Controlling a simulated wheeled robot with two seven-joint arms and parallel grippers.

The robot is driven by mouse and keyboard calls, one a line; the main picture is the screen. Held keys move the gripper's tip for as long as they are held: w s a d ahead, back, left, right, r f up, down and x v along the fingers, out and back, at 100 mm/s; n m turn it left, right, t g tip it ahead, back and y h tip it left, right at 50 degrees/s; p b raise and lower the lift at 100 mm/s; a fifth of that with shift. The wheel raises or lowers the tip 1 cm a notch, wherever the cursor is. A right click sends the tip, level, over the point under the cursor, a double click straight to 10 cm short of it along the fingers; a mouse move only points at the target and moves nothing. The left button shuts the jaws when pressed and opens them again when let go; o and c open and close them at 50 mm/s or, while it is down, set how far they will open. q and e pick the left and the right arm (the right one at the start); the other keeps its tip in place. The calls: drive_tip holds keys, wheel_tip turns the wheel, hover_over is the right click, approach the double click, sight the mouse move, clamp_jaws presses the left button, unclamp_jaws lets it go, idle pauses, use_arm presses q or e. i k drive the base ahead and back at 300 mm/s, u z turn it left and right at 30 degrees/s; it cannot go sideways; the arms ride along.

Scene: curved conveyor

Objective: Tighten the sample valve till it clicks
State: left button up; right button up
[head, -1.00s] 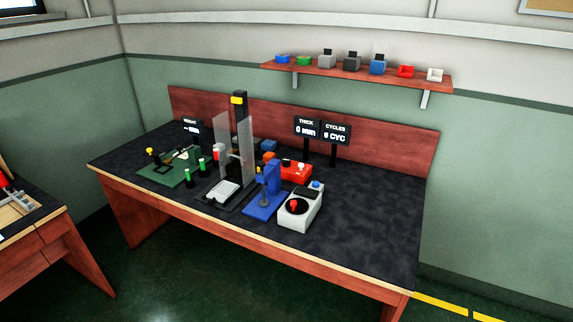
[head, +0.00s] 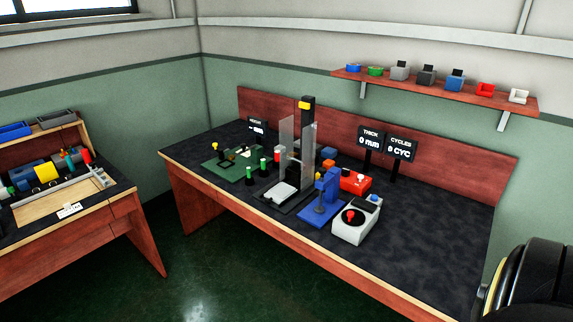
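I cannot make out a sample valve for sure in the head view. A white box with a black dial and red knob (head: 353,226) stands near the front edge of the dark-topped bench. On the left bench, a red-topped upright piece (head: 87,158) stands among small coloured parts, too small to identify. Neither of my grippers shows.
The dark-topped bench (head: 440,232) is clear on its right. It also bears a tall black column with clear panels (head: 307,125), a green board (head: 226,162) and displays (head: 401,148). A wooden tray (head: 60,205) lies on the left bench. Green floor lies between the benches.

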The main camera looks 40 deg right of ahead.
sight(346, 172)
drive_tip(key=u, duration=0.1)
drive_tip(key=i, duration=0.8)
drive_tip(key=z, duration=1.65)
